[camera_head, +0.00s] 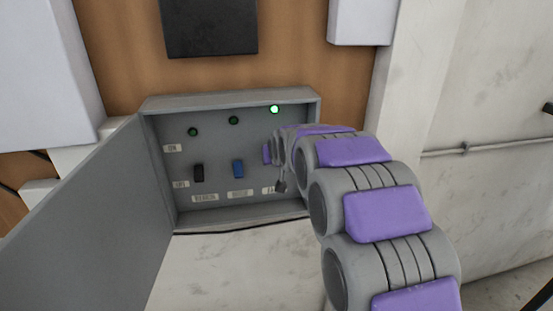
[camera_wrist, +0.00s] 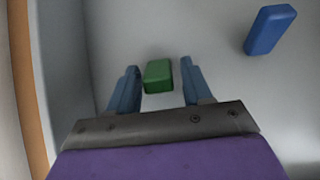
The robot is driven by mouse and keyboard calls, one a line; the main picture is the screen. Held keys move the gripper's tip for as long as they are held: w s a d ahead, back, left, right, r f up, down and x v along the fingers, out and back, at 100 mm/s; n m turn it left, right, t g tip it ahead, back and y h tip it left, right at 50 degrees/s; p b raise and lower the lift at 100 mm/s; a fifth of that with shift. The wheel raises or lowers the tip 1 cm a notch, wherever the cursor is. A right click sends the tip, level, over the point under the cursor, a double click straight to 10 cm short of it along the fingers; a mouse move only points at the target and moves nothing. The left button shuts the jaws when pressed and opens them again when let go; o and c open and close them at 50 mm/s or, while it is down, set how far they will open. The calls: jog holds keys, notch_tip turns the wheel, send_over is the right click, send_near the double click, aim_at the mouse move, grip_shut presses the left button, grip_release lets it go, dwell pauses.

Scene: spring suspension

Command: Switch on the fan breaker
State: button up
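An open grey breaker box (camera_head: 240,212) hangs on the wall in the head view. Its panel carries a black switch (camera_head: 198,173) at left and a blue switch (camera_head: 238,168) in the middle. My gripper (camera_head: 280,186) is at the panel's right side and hides the spot there. In the wrist view a green switch (camera_wrist: 158,76) sits between the two fingers of my gripper (camera_wrist: 159,68), with a gap visible on the right; contact on the left is unclear. The fingers are apart. The blue switch (camera_wrist: 270,30) shows at the upper right. The labels below the switches are too blurred to read surely.
The right lamp (camera_head: 274,109) glows green; the left lamp (camera_head: 193,132) and middle lamp (camera_head: 233,120) are dark. The box's door (camera_head: 85,225) stands open to the left. A pipe (camera_head: 490,148) runs along the wall at right.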

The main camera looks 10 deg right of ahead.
jog(key=shift+o, duration=0.3)
jog(key=shift+s, duration=0.15)
jog(key=shift+r, duration=0.1)
jog(key=v, duration=1.7)
